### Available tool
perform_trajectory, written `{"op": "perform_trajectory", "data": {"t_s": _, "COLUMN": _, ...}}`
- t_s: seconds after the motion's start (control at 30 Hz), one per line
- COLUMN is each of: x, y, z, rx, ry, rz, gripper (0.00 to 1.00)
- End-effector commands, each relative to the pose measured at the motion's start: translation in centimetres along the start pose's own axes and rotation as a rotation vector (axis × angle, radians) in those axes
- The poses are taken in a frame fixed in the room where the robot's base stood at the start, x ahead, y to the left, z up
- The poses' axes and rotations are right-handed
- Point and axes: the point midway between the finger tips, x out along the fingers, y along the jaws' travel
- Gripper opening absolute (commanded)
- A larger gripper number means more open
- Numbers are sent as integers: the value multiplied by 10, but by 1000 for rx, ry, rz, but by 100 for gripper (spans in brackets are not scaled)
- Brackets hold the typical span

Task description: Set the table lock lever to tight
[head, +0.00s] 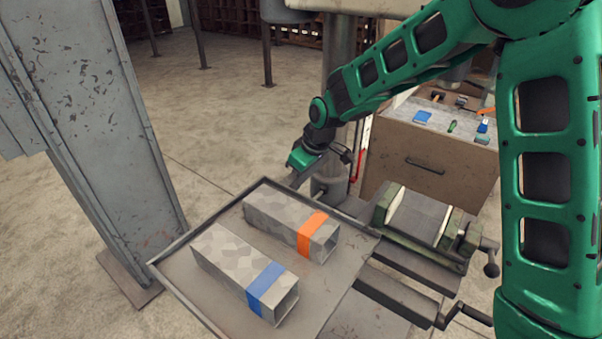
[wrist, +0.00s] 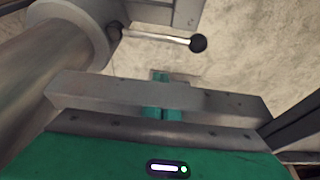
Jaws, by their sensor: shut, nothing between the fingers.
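The table lock lever (wrist: 160,37) shows in the wrist view as a short metal rod with a black ball knob (wrist: 199,43) at its right end. It comes out of a grey collar (wrist: 103,30) around the round metal column (wrist: 45,80) and points right. My gripper (wrist: 162,92) is shut and empty in the lower middle of that view, apart from the lever in the picture. In the head view my gripper (head: 294,176) is beside the column (head: 338,120), behind the tray's far edge.
A tray (head: 210,300) holds two square tubes, one with an orange band (head: 306,230), one with a blue band (head: 262,285). A vise (head: 420,220) stands to their right. A tool cabinet (head: 425,165) is behind. A grey post (head: 95,110) stands at left; bare floor lies between.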

Motion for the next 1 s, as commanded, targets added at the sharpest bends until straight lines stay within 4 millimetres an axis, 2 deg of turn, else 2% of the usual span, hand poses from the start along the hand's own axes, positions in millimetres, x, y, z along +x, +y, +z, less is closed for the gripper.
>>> {"op": "perform_trajectory", "data": {"t_s": 0.17, "x": 29, "y": 0, "z": 1, "rx": 1, "ry": -3, "rz": -1, "gripper": 0}}
{"op": "perform_trajectory", "data": {"t_s": 0.3, "x": 21, "y": 1, "z": 21, "rx": 1, "ry": 0, "rz": 2, "gripper": 0}}
{"op": "perform_trajectory", "data": {"t_s": 0.5, "x": 19, "y": 1, "z": 37, "rx": 2, "ry": 0, "rz": 2, "gripper": 0}}
{"op": "perform_trajectory", "data": {"t_s": 1.0, "x": 19, "y": -3, "z": 38, "rx": -16, "ry": 0, "rz": -5, "gripper": 0}}
